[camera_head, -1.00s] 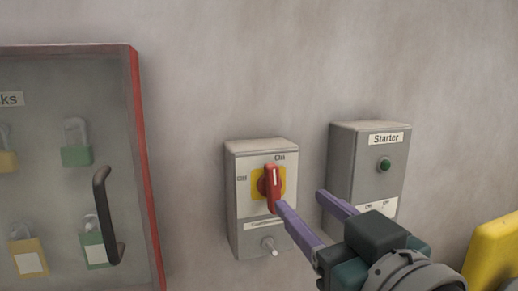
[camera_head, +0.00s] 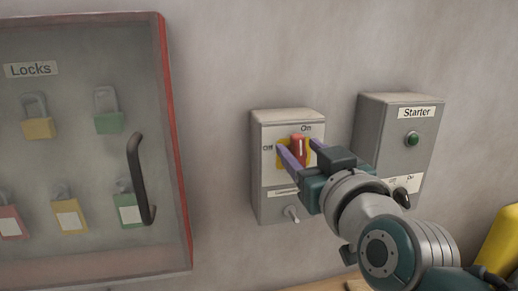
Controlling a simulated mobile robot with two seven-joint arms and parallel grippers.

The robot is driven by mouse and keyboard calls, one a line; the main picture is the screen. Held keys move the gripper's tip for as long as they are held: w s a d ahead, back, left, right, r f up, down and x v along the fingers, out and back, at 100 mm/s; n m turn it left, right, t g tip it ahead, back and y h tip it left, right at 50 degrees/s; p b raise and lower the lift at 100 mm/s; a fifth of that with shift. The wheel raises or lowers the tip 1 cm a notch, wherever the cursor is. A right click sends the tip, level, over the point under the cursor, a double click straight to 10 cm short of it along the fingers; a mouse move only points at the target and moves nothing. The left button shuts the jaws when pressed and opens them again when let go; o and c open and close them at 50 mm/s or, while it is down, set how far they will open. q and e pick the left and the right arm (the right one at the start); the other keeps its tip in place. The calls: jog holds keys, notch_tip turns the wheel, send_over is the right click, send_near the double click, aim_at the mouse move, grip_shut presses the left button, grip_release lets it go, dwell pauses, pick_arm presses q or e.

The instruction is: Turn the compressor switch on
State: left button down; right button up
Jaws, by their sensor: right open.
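The compressor switch box (camera_head: 262,195) is a grey box on the wall with "Off" at the left and "On" at the top of its dial. Its red handle (camera_head: 299,147) sits on a yellow plate and looks upright, towards "On". My right gripper (camera_head: 298,147) is open, with one purple finger on each side of the red handle. I cannot tell whether the fingers touch it. The lower part of the handle and part of the label are hidden behind the gripper. My left gripper is not in view.
A grey "Starter" box (camera_head: 375,125) with a green button (camera_head: 411,139) and a small black knob (camera_head: 401,197) is close to the right of my arm. A glass-fronted locks cabinet (camera_head: 180,165) with a dark handle (camera_head: 138,180) hangs at the left. Something yellow (camera_head: 500,245) stands lower right.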

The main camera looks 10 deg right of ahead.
jog(key=shift+c, duration=0.3)
grip_shut()
jog(key=shift+f, duration=0.1)
jog(key=shift+f, duration=0.1)
jog(key=shift+d+f+m, duration=0.1)
jog(key=shift+d+m, duration=0.05)
jog(key=shift+m, duration=0.55)
jog(key=shift+c, duration=0.9)
grip_release()
jog(key=shift+o, duration=1.2)
jog(key=shift+r, duration=0.2)
